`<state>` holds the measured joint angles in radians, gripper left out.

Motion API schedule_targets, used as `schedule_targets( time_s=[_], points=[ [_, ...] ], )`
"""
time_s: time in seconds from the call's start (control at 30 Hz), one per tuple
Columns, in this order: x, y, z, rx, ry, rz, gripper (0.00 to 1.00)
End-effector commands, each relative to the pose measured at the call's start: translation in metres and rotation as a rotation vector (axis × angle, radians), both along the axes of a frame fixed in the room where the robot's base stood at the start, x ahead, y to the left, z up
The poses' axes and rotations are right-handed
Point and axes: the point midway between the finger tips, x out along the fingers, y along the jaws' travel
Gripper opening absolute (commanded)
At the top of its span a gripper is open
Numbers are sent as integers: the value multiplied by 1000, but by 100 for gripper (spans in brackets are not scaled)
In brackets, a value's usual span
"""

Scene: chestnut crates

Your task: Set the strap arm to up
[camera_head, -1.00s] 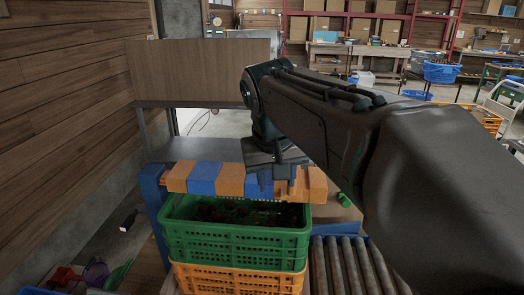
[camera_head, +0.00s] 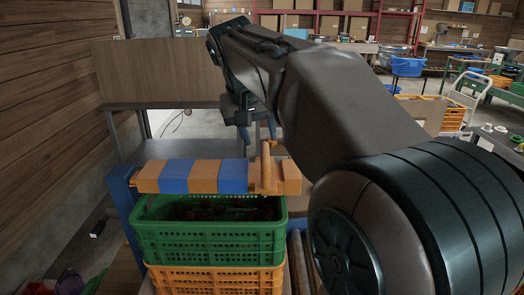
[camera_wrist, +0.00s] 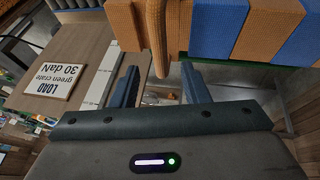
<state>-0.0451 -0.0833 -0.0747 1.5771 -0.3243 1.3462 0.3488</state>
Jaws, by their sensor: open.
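The strap arm (camera_head: 202,177), a bar striped orange and blue, lies level across the top of the green crate (camera_head: 210,247) in the head view. An orange handle piece (camera_head: 266,168) stands near its right end. In the wrist view the striped bar (camera_wrist: 220,30) crosses the top, with the rounded orange handle (camera_wrist: 156,38) jutting out. My gripper (camera_head: 257,131) is open and empty, above the bar in the head view. In the wrist view its two blue fingers (camera_wrist: 160,86) are spread, with the handle's end just ahead of the gap between them and apart from both.
The green crate holds dark contents and sits on an orange crate (camera_head: 215,279). A blue post (camera_head: 126,205) stands at the bar's left end. A grey bench (camera_head: 200,149) lies behind. A sign reading "LOAD green crate 30 daN" (camera_wrist: 62,73) shows in the wrist view.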

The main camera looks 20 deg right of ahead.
Motion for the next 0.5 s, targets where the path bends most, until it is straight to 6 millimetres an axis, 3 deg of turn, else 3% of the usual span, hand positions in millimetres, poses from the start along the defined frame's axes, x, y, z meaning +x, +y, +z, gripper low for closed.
schedule_targets(
  time_s=[0.2,0.5],
  points=[
    [11,-12,-36,0,2,-1,41],
    [16,-18,-52,0,0,0,41]
  ],
)
